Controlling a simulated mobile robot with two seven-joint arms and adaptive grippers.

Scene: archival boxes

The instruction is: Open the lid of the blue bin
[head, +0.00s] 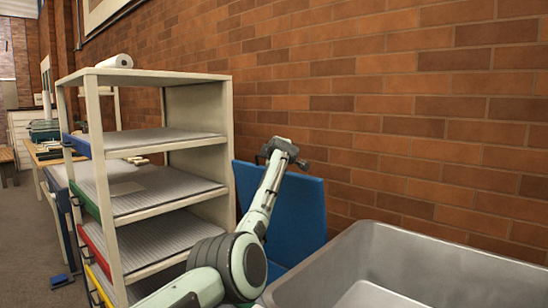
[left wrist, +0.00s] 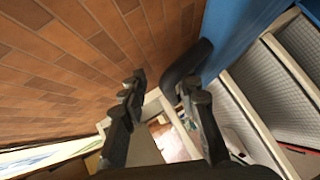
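A blue upright panel (head: 304,205), seemingly the lid or back of the blue bin, stands near the brick wall between the shelf and a grey container. The lower part of the bin is mostly hidden by my left arm. My left gripper (head: 282,150) is raised at the panel's top edge. In the left wrist view, my left gripper (left wrist: 163,95) has its fingers spread, with nothing clearly held. A dark rounded bar (left wrist: 187,62) runs along the blue surface (left wrist: 232,32) just beyond the fingers; I cannot tell if they touch. My right gripper is out of view.
A cream shelf unit (head: 200,79) with grey shelves and coloured front edges stands close on the left, a white roll (head: 115,61) on top. An open grey container (head: 420,262) fills the lower right. The brick wall (head: 400,130) closes off the back.

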